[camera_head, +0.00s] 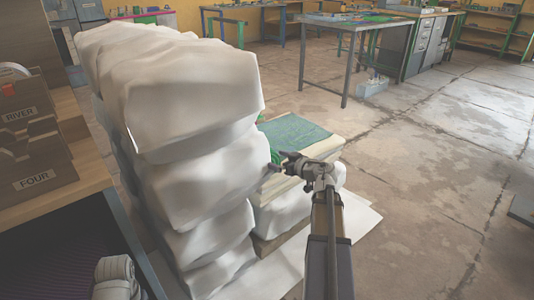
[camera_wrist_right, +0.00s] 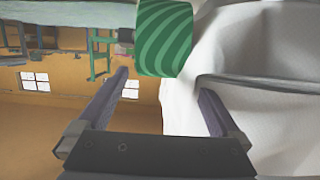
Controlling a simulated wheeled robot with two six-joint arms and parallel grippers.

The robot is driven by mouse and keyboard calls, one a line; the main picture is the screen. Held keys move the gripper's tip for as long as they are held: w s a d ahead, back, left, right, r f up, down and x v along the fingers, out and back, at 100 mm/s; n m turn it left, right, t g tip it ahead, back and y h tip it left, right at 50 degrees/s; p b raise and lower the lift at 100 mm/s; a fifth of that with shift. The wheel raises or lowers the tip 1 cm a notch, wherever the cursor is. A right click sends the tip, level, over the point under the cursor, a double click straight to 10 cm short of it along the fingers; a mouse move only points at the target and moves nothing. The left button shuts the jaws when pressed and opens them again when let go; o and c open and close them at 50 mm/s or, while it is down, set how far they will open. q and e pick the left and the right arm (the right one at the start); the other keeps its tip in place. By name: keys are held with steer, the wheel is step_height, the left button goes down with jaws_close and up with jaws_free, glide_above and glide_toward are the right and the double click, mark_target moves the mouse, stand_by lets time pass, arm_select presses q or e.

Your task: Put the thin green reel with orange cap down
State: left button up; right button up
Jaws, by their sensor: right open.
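The green reel (camera_wrist_right: 163,38) shows in the right wrist view as a striped green cylinder, cut off by the top edge. In the head view only a small green part of it (camera_head: 275,157) shows, beside the white sacks and at the near edge of the green mat (camera_head: 297,131). My right gripper (camera_head: 283,160) is open. In the wrist view its two fingers are spread apart, with the reel just beyond their tips and nothing clearly held between them. No orange cap is visible. What the reel rests on is hidden. My left gripper is not in view.
A tall stack of white sacks (camera_head: 195,90) stands directly left of my right gripper. Labelled brown bins (camera_head: 38,150) sit on a wooden bench at the left. A metal table (camera_head: 355,24) stands farther back.

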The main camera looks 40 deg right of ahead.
steer(key=v, duration=0.3)
steer(key=shift+s+p, duration=0.3)
steer(key=shift+s, duration=0.1)
